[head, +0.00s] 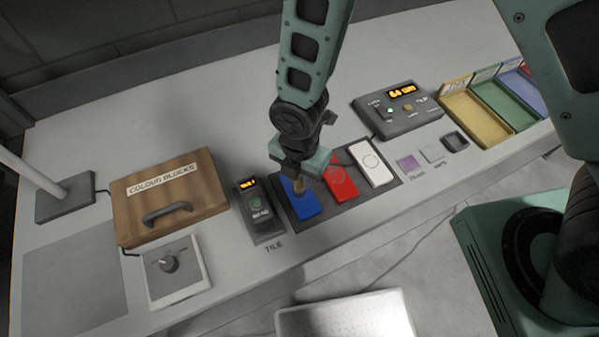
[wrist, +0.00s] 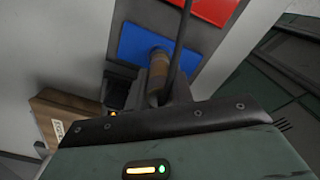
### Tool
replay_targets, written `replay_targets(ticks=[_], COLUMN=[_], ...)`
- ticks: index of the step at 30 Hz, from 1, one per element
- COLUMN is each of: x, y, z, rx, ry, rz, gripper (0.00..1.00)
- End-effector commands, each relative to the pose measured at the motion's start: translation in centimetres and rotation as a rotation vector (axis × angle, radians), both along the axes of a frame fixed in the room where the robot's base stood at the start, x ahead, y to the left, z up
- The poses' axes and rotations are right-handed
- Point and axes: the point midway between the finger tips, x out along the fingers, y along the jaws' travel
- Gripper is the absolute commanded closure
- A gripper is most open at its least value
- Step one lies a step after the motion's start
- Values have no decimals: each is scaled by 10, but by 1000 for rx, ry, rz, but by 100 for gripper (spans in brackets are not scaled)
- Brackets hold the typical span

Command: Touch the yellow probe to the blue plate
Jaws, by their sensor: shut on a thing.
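The blue plate (head: 304,207) lies on a dark tray at the left end of a row of plates. My gripper (head: 299,176) is directly above it, pointing down. It is shut on the yellow probe (head: 302,187), a short tan-yellow cylinder whose lower end overlaps the blue plate. In the wrist view the probe (wrist: 158,68) stands out from between the fingers (wrist: 163,92) over the blue plate (wrist: 132,43). I cannot tell whether its tip touches the plate or hovers just above. The fingers hide part of the probe.
A red plate (head: 342,185) and a white plate (head: 378,174) lie to the right on the dark tray (head: 350,200). A small reader box (head: 258,213) is close on the left, beside a wooden box (head: 190,208). A grey display box (head: 412,114) and coloured bins (head: 470,117) stand farther right.

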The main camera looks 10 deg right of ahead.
Motion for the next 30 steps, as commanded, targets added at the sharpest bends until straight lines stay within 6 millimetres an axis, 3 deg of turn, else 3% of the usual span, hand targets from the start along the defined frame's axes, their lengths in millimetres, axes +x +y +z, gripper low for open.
replay_targets(ticks=[30], x=[0], y=[0], z=[-5], rx=[0], ry=[0], rz=[-1], gripper=[100])
